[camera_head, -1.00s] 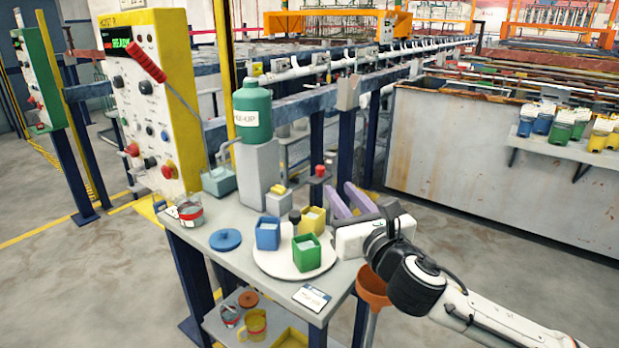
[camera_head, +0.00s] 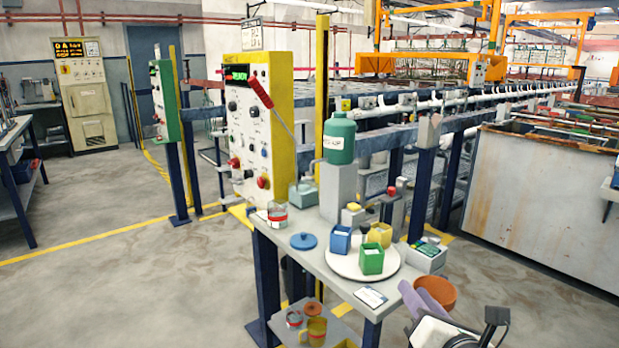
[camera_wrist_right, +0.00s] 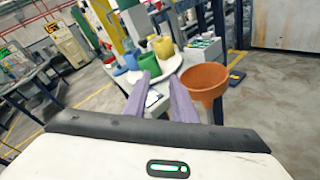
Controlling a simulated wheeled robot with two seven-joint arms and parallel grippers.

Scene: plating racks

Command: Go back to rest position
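My right gripper (camera_head: 428,298) is at the bottom right of the head view, in front of the small work table and clear of it. In the right wrist view its two purple fingers (camera_wrist_right: 165,95) stand apart with nothing between them. My left gripper is not in view. On the table, a round white plate (camera_head: 343,266) carries a blue cup (camera_head: 340,240), a green cup (camera_head: 372,260) and a yellow cup (camera_head: 380,234).
An orange funnel (camera_head: 436,293) is close beside my right gripper; it also shows in the wrist view (camera_wrist_right: 203,80). The floor at left is open.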

